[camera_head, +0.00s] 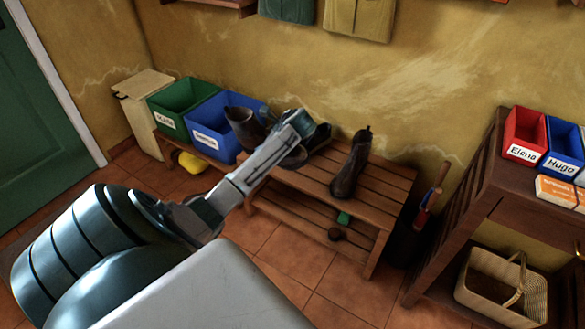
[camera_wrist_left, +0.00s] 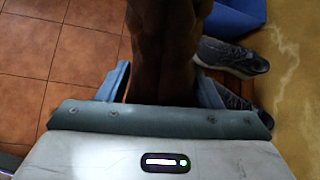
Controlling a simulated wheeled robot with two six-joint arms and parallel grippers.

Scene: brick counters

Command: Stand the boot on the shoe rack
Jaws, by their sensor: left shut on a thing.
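A dark brown boot (camera_head: 243,128) is in my left gripper (camera_head: 292,122), above the left part of the wooden shoe rack (camera_head: 390,187). My arm hides part of it, and I cannot tell whether it touches the rack. In the left wrist view the brown boot (camera_wrist_left: 160,45) lies between the two fingers of the left gripper (camera_wrist_left: 160,85), running up out of the frame. A matching dark boot (camera_head: 352,165) stands upright on the rack's top, right of the gripper. My right gripper is not in view.
Grey sneakers (camera_wrist_left: 232,56) sit close beside the held boot. A blue bin (camera_head: 216,140) and a green bin (camera_head: 180,98) stand left of the rack. Bare slats (camera_head: 388,195) show right of the standing boot.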

